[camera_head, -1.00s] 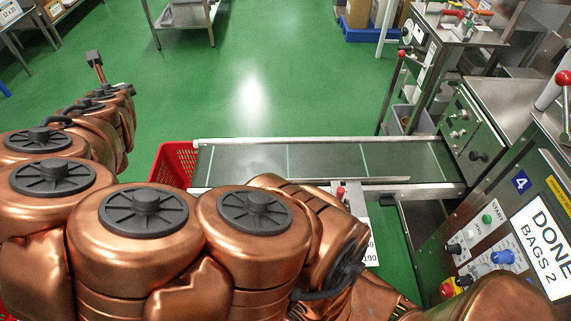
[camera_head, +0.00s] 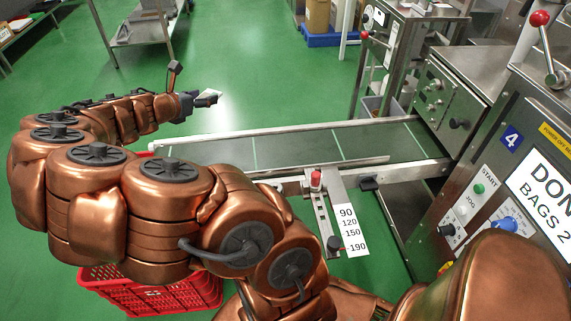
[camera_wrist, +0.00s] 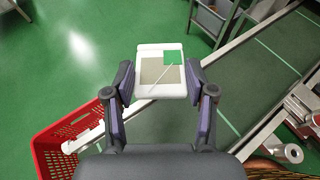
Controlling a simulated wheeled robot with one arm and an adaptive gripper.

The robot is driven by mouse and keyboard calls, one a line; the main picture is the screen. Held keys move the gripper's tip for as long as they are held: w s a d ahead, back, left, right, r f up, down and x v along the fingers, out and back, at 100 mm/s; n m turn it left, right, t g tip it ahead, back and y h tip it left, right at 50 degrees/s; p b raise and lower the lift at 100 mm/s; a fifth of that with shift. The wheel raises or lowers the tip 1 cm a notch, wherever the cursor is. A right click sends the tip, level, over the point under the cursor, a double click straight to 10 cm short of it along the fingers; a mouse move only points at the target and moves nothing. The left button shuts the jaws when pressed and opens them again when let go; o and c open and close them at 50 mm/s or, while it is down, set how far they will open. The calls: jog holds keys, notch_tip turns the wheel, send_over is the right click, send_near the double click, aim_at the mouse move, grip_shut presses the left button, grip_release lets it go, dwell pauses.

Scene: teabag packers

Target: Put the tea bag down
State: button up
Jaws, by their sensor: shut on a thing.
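My gripper (camera_wrist: 160,82) is shut on a tea bag (camera_wrist: 150,72) in the wrist view, with one dark finger at each side. The tea bag is a flat white square with a beige middle, a thin string and a green tag. In the head view my gripper (camera_head: 196,100) reaches out at the upper left, holding the pale tea bag (camera_head: 208,97) in the air beyond the conveyor's far rail in the picture. The exact height above the floor cannot be told.
A dark green conveyor belt (camera_head: 290,147) with light cross lines and metal rails runs toward the machine (camera_head: 480,85) at right. A red crate (camera_head: 140,295) stands at its left end, partly behind my arm. Open green floor (camera_head: 270,70) lies beyond.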

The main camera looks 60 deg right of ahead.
jog(key=s+d+f+m+g+y+b, duration=0.2)
jog(key=s+d+f+m+g+b, duration=0.45)
jog(key=s+d, duration=0.5)
jog(key=m+g+y+b, duration=0.3)
jog(key=m+g+b, duration=0.1)
jog(key=m+g, duration=0.15)
send_over(298, 152)
notch_tip(298, 152, down, 3)
jog(key=shift+n, duration=0.3)
jog(key=shift+f+b, duration=1)
jog(key=shift+f, duration=3.6)
jog(key=shift+f, duration=0.15)
jog(key=o, duration=0.7)
jog(key=shift+c, duration=0.2)
